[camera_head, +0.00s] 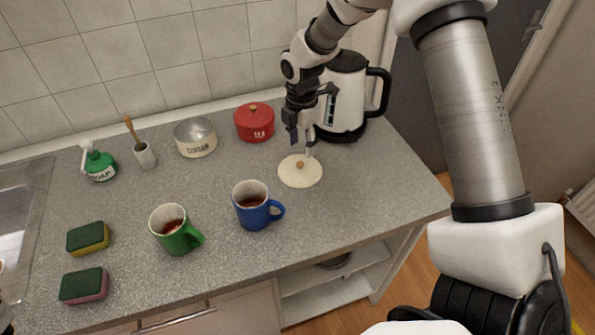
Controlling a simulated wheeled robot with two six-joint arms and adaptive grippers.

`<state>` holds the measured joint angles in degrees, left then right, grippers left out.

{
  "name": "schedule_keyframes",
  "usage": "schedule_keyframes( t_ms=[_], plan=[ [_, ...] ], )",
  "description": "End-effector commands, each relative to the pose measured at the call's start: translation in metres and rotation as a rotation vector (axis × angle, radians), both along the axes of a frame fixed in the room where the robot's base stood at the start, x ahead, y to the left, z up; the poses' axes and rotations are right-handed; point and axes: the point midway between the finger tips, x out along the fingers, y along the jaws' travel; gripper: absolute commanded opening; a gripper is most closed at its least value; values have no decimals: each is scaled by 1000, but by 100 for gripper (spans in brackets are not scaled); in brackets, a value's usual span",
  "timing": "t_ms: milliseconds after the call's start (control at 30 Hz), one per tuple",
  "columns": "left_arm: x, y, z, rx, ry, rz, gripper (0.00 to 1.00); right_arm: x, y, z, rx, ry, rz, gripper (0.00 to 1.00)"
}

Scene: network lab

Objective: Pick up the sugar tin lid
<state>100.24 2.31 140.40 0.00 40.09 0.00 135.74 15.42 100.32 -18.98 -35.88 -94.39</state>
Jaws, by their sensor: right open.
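My left gripper cannot be made out; only a small piece of my left arm shows at the left edge.
A red tea tin (254,125) and a kettle (342,97) stand close behind the lid. A blue mug (254,208) and green mug (174,235) hold dark liquid. Counter (370,185) right of the lid is clear.

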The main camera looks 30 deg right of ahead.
Motion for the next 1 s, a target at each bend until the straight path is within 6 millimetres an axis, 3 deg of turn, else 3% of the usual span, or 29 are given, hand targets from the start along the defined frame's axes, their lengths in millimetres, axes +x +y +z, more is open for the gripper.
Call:
schedule_keyframes(
  t_ms=[267,400,600,667,733,767,1000],
  plan=[
    [0,0,25,0,-1,0,47,-1,3,-38,0,6,0,49],
    [0,0,27,0,-1,0,47,-1,3,-60,0,1,-1,49],
    [0,0,25,0,-1,0,47,0,3,-63,0,-1,-1,49],
    [0,0,25,0,-1,0,47,0,3,-63,0,-1,-1,31],
    [0,0,25,0,-1,0,47,0,3,-63,0,-1,-1,6],
    [0,0,25,0,-1,0,47,0,3,-63,0,-1,-1,0],
    [0,0,25,0,-1,0,47,0,3,-63,0,0,-1,0]
  ],
)
